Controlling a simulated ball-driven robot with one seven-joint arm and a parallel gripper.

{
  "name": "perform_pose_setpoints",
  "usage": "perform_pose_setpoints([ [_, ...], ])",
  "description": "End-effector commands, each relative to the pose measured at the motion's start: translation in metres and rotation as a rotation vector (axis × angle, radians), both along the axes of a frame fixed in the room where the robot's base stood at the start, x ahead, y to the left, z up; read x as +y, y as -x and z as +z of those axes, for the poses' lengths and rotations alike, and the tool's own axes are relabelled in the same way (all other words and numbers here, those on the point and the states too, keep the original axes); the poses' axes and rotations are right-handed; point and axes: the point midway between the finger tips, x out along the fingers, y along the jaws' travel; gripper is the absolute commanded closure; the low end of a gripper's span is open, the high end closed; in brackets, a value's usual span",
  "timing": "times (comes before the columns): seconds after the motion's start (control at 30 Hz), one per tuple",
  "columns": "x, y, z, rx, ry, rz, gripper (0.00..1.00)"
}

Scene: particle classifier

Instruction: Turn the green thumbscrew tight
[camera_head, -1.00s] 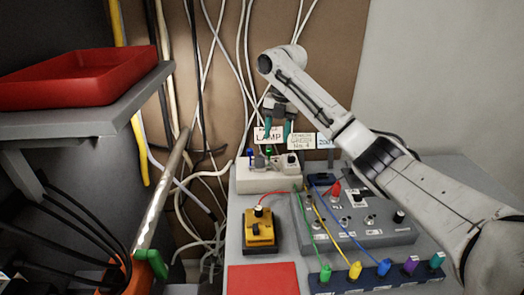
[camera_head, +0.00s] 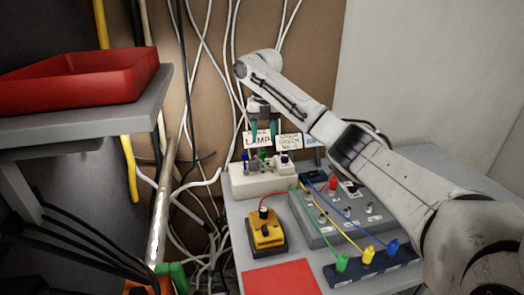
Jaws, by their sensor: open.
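The small green thumbscrew (camera_head: 262,154) stands on top of the white box (camera_head: 255,187) at the back left of the bench, between a blue knob and a dark-topped white fitting. My gripper (camera_head: 263,138) points down with its two teal fingertips apart. In the picture the fingertips are just above the green thumbscrew, one to each side of it. They look clear of it, but the exact depth gap is hard to tell. Nothing is between the fingers except the LAMP label seen behind them.
A blue knob (camera_head: 245,155) is close on the left and the white fitting (camera_head: 283,163) on the right. Label cards (camera_head: 289,142) stand behind. A yellow box (camera_head: 267,232), a grey panel (camera_head: 325,232) with coloured wires and a red mat (camera_head: 283,279) are nearer.

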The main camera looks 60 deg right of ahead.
Motion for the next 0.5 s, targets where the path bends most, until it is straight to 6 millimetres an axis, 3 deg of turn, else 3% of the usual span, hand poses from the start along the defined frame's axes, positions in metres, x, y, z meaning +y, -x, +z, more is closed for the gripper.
perform_pose_setpoints([
  [0.2, 0.0, 0.0, -0.036, 0.001, 0.0, -0.001, 0.53],
  [0.5, 0.0, 0.0, -0.054, 0.0, 0.001, -0.001, 0.53],
])
